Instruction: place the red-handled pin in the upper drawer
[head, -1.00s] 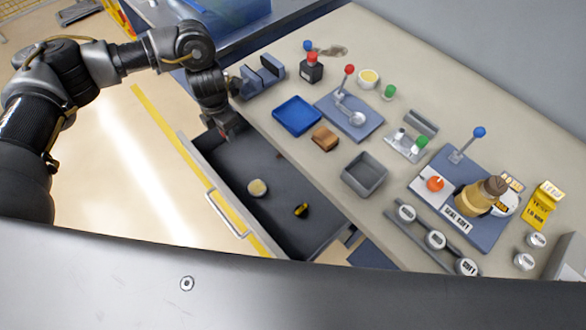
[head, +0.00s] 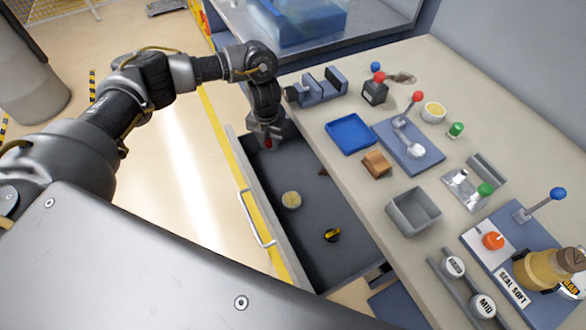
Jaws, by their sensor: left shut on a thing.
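The upper drawer (head: 316,254) is pulled open below the bench, with a dark grey inside. My left gripper (head: 268,140) points down over the far end of the drawer. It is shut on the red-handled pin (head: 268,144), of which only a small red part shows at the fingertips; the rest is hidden. I cannot tell whether the pin touches the drawer floor. My right gripper is not in view.
In the drawer lie a round cream-topped piece (head: 291,200) and a black-and-yellow piece (head: 332,235). On the bench near the drawer stand a blue tray (head: 350,133), a brown block (head: 376,164) and a grey open bin (head: 413,212). The drawer's middle is mostly clear.

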